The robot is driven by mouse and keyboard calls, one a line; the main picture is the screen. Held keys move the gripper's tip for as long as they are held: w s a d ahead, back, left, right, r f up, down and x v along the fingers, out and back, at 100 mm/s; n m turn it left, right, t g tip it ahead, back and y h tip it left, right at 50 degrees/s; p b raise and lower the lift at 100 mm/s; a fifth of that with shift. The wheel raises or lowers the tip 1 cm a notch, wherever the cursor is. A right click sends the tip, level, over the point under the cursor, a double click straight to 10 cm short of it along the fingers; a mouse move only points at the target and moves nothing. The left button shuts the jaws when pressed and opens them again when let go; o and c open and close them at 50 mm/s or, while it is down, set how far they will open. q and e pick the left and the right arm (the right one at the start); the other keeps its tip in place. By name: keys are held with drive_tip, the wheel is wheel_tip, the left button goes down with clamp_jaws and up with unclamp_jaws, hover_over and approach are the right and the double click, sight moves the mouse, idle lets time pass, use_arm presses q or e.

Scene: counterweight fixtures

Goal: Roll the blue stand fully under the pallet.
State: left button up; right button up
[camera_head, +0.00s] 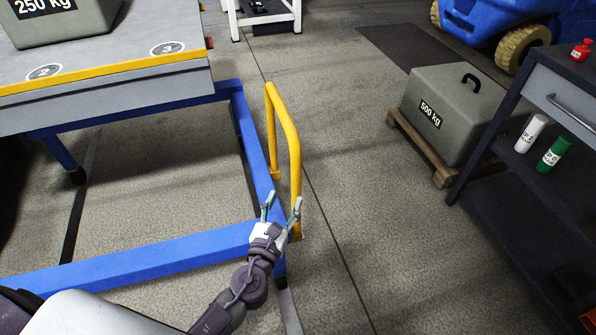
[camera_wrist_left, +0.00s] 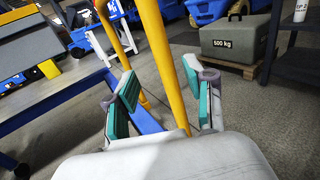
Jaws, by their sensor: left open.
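The blue stand (camera_head: 130,262) is a low frame of blue beams on the floor at the left, with a caster. Its upright yellow handle (camera_head: 294,150) stands at the right corner. Part of its frame is under a grey platform with a yellow edge (camera_head: 120,75), and its near beam sticks out in front. I cannot tell whether this platform is the pallet. My left gripper (camera_head: 281,204) is open at the lower part of the handle. In the left wrist view a yellow handle bar (camera_wrist_left: 160,55) shows between the open fingers (camera_wrist_left: 165,90); contact is unclear. My right gripper is out of view.
A 250 kg block (camera_head: 62,25) sits on the grey platform. A 500 kg block (camera_head: 452,112) rests on a wooden pallet (camera_head: 415,140) at the right. A dark cart (camera_head: 562,85) with bottles stands at the right edge. The floor (camera_head: 350,170) between is clear.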

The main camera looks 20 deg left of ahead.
sight(294, 180)
use_arm(q)
drive_tip(key=w, duration=0.9)
drive_tip(key=shift+w, duration=0.15)
clamp_jaws()
